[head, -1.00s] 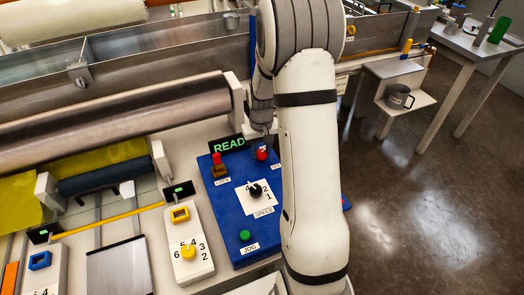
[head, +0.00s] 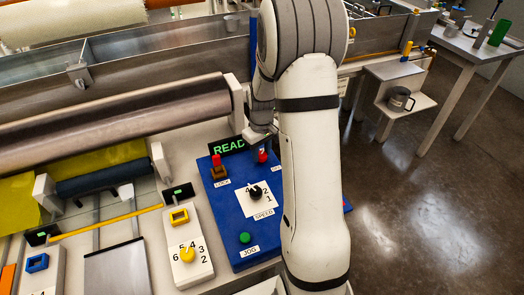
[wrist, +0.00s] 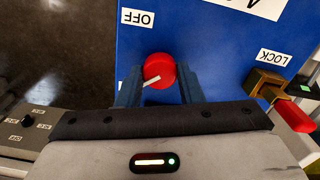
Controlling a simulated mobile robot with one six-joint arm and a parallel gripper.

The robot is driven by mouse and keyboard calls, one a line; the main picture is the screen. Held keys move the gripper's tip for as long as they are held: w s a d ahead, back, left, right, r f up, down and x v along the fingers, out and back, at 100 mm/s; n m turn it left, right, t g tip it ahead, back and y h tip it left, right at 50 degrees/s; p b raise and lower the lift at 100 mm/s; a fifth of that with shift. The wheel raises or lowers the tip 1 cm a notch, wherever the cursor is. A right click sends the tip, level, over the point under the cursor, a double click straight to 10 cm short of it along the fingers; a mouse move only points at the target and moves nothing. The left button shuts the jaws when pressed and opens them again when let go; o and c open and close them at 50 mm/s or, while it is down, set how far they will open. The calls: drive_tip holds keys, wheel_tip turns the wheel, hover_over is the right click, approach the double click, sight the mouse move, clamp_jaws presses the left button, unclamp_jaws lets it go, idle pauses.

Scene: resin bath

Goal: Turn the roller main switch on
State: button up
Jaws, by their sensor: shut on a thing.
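The blue control panel (head: 223,235) carries a round red knob (head: 262,157) at its upper right, partly covered by my gripper in the head view. In the wrist view the red knob (wrist: 160,68) has a white pointer line slanting to the lower left. An OFF label (wrist: 138,18) lies above and left of it there. My gripper (wrist: 159,86) has one blue-grey finger on each side of the knob and is shut on it. In the head view my gripper (head: 262,147) is over the knob. Any ON label is hidden.
A red lock piece (head: 217,162) on a brass base sits left of the knob. The panel also holds a black SPEED dial (head: 255,192), a green JOG button (head: 244,238) and a lit green READ... display (head: 227,147). A long roller (head: 110,125) lies to the left.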

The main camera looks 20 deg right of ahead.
sight(262, 154)
drive_tip(key=o, duration=1)
drive_tip(key=shift+c, duration=0.2)
drive_tip(key=shift+r, duration=0.1)
wheel_tip(262, 154, up, 7)
drive_tip(key=shift+f, duration=0.1)
drive_tip(key=shift+r, duration=0.45)
